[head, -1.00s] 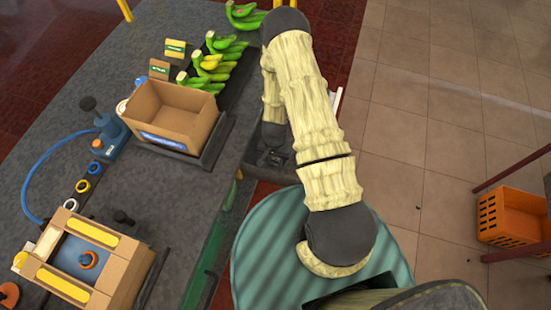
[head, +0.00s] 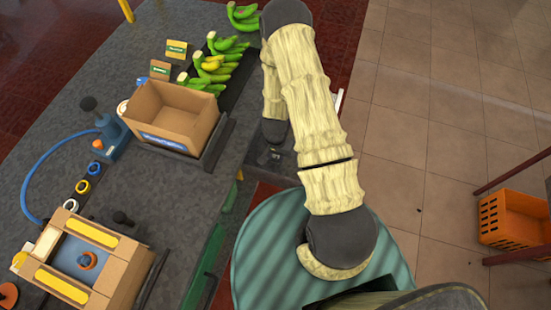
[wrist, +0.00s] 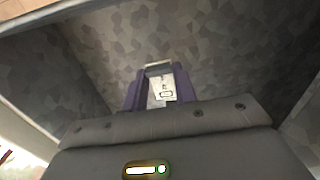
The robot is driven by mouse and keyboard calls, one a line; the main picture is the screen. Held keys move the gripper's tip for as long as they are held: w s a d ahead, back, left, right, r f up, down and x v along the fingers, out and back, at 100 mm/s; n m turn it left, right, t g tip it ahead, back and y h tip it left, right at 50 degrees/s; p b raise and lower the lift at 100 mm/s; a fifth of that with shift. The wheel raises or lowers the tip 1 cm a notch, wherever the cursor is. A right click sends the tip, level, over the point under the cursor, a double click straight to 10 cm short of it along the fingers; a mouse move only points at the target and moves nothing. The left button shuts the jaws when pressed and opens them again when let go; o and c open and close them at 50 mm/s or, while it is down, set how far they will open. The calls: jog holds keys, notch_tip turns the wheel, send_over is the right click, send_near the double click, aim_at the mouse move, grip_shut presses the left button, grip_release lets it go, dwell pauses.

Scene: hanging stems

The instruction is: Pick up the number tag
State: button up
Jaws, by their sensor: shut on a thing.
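The number tag (wrist: 166,86) is a small white plate with dark markings and a dark grey piece at its top end. In the wrist view it sits between the purple fingers of my gripper (wrist: 160,92), which is shut on it. In the head view my gripper (head: 271,156) is a small dark shape beside the table's right edge, partly hidden by my arm. The tag cannot be made out there.
Mottled grey surfaces with pale edges surround my gripper in the wrist view. A cardboard box (head: 200,104), green bananas (head: 214,66) and a yellow-trimmed carton (head: 122,272) stand on the grey table (head: 60,145). An orange crate (head: 512,222) is on the floor at right.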

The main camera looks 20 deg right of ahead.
notch_tip(320, 180, up, 7)
jog(key=shift+r+b, duration=0.2)
jog(key=shift+b, duration=0.2)
dwell(0.4)
jog(key=w+a+r+n+p, duration=0.3)
jog(key=w+r+n+p, duration=0.1)
jog(key=r+n+p, duration=0.3)
jog(key=w+a+r+n+p, duration=0.3)
jog(key=r+n+p, duration=0.4)
jog(key=r+n, duration=0.4)
jog(key=w+a+r+n+p, duration=0.3)
jog(key=w+r+n+p, duration=0.3)
jog(key=r+n, duration=0.3)
jog(key=n+p, duration=0.1)
jog(key=n, duration=0.3)
jog(key=shift+a+n+p, duration=0.3)
jog(key=shift+a+p, duration=0.05)
